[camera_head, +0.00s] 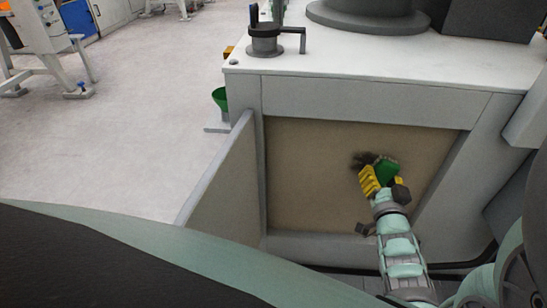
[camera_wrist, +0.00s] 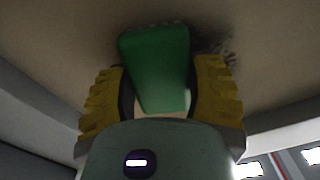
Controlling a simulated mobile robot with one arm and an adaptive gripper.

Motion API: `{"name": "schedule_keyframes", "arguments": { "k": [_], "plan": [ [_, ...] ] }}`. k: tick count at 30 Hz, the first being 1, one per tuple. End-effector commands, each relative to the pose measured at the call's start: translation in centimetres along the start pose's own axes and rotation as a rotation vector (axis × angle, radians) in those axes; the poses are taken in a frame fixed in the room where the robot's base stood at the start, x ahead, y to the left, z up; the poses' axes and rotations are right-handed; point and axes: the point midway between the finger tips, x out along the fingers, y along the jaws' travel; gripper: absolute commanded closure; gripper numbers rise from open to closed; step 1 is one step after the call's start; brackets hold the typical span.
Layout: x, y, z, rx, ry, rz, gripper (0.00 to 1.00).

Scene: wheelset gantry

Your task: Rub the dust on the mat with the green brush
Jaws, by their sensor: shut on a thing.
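My gripper (camera_head: 383,181) has yellow ridged fingers and is shut on the green brush (camera_head: 388,170). In the wrist view the brush (camera_wrist: 155,65) sits between the two fingers, its far end toward the tan surface. The tan mat (camera_head: 310,165) fills the recess in the front of a grey machine. A dark, smudgy patch of dust (camera_head: 363,158) lies on the mat, just above and left of my fingers. In the wrist view the dust (camera_wrist: 219,48) shows right of the brush, partly hidden. I cannot tell whether the brush touches the mat.
The grey machine's frame (camera_head: 350,98) borders the recess on top and at the sides. An open grey panel (camera_head: 225,180) stands at its left edge. A black-handled fitting (camera_head: 266,40) is on top.

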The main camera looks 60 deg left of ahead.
Motion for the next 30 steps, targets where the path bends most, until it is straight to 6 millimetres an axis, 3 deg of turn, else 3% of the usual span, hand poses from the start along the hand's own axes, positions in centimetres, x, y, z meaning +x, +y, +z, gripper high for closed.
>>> {"name": "schedule_keyframes", "arguments": {
  "k": [13,22,30],
  "plan": [
    [0.2,2.8,-1.2,0.0,0.0,-0.003,0.84],
    [0.1,2.3,-2.6,0.0,0.001,-0.005,0.84],
    [0.0,1.0,-1.9,0.002,0.0,-0.003,0.84]
  ]
}}
